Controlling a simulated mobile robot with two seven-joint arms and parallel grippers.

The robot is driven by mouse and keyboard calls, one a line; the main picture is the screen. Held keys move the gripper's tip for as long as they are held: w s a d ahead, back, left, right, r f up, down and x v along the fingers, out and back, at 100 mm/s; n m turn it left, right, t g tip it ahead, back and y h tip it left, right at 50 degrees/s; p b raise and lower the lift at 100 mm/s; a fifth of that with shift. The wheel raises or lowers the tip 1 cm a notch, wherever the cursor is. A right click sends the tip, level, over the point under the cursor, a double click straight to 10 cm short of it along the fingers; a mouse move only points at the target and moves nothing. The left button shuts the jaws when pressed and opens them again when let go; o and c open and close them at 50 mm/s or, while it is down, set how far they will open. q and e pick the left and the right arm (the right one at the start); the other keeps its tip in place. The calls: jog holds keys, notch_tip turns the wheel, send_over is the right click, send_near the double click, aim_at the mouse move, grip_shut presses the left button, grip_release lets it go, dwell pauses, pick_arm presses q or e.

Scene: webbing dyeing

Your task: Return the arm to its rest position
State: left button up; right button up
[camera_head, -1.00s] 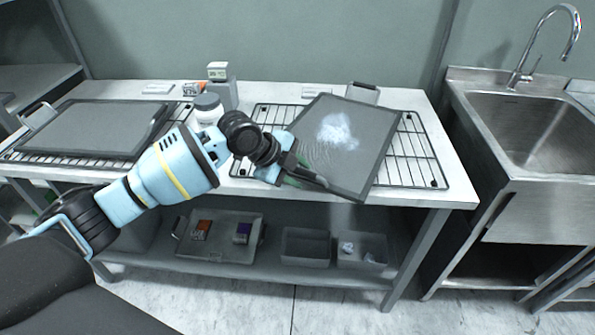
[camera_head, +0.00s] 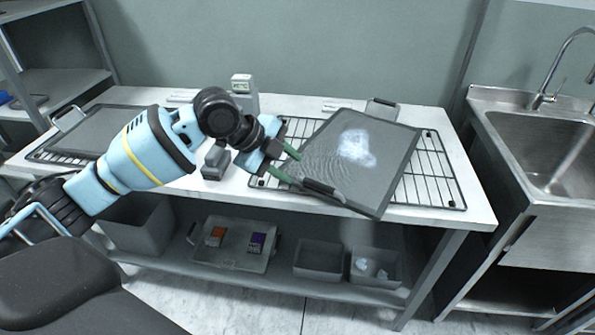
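My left gripper (camera_head: 297,169) is above the table's front edge, at the near left side of a grey tray (camera_head: 395,160). Its two green fingers are apart, with nothing seen held between them. The lower fingertip is close to the tray's near black handle; I cannot tell whether they touch. The tray lies askew on a black wire rack (camera_head: 437,170), with a whitish patch (camera_head: 357,147) on its surface. My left arm reaches in from the left across the table. My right gripper is not in view.
Another grey tray (camera_head: 95,128) lies on the table's left, partly hidden by my arm. A scale-like device (camera_head: 242,92) stands behind my wrist, and a small grey object (camera_head: 215,162) sits below it. Bins (camera_head: 318,258) fill the lower shelf. A steel sink (camera_head: 545,150) is at right.

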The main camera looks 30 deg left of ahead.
pick_arm(q)
jog(key=shift+s+a+r, duration=0.15)
jog(key=shift+s+r, duration=0.05)
jog(key=shift+r, duration=0.1)
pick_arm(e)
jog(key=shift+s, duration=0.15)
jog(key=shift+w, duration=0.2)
